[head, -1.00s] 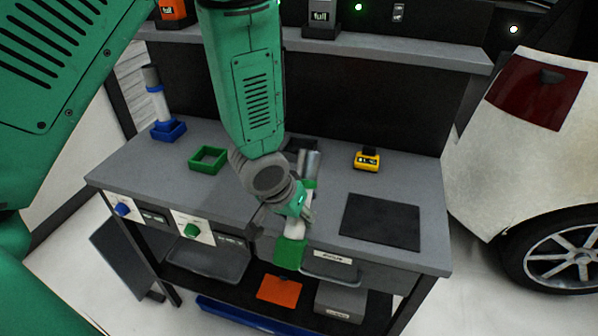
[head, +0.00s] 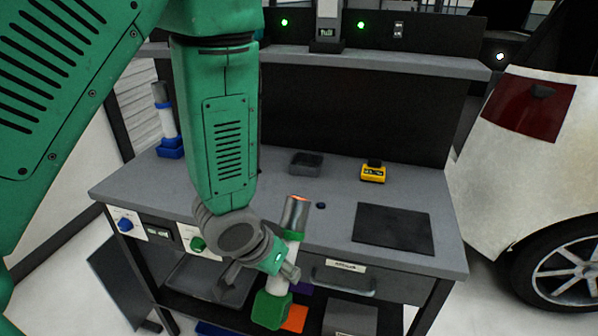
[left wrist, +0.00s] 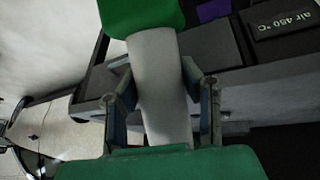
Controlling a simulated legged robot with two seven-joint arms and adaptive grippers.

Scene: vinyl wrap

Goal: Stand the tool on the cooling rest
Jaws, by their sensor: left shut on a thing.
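The tool has a white body, a green end (head: 271,308) and a metal nozzle (head: 296,212) with an orange-glowing tip. My left gripper (head: 283,262) is shut on its white body and holds it slightly tilted, nozzle up, at the bench's front edge. In the left wrist view both fingers flank the white body (left wrist: 160,75), with the green end (left wrist: 143,14) at the top. The green square rest seen earlier on the bench is hidden behind my left arm now. My right gripper is not in view.
A similar tool (head: 165,120) with blue parts stands in a blue rest (head: 170,150) at the back left. The grey bench also holds a dark tray (head: 306,163), a yellow device (head: 373,172) and a black mat (head: 393,228). A white car (head: 530,150) stands at right.

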